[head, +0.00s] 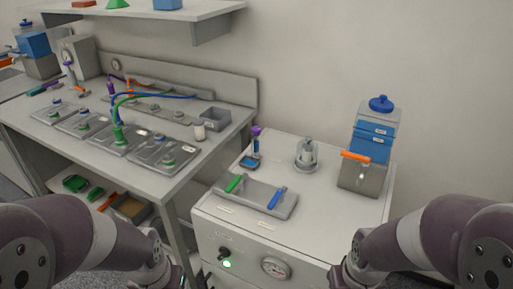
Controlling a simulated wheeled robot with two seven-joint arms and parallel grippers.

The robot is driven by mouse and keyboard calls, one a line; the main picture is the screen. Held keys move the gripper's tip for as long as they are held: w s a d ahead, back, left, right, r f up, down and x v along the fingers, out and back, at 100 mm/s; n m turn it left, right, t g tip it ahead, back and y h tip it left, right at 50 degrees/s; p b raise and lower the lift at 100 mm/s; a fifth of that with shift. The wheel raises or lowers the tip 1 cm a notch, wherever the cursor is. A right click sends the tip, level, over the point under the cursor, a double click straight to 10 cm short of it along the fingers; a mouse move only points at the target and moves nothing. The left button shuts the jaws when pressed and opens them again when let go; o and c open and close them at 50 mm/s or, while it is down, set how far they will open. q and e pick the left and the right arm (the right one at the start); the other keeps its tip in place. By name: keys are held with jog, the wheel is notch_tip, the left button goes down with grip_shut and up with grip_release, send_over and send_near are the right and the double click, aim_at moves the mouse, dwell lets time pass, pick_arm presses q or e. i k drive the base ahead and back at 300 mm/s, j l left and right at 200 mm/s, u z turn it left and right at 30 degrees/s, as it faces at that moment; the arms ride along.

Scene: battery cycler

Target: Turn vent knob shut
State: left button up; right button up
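A white cabinet (220,215) stands in the middle right. A small black knob (223,254) sits on its front face, just above a lit green light (227,264). I cannot read its label or tell its turn position. A blue knob-like cap (381,103) tops a clear and blue container on the cabinet's back right. My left arm ends low, left of the black knob, and my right arm ends low, right of the gauge. Both grippers are below the picture edge.
On the cabinet stand a grey tray (255,205) with green and blue handles, a metal fixture (306,155) and a grey box (360,180) with an orange handle. A bench (165,185) with several grey plates and cables is at left, below a wall shelf (190,14).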

aim_at(255, 130)
jog(key=i+j+z, duration=0.25)
jog(key=i, duration=0.15)
jog(key=i+j+z, duration=0.3)
jog(key=i+l, duration=0.05)
jog(key=i, duration=0.05)
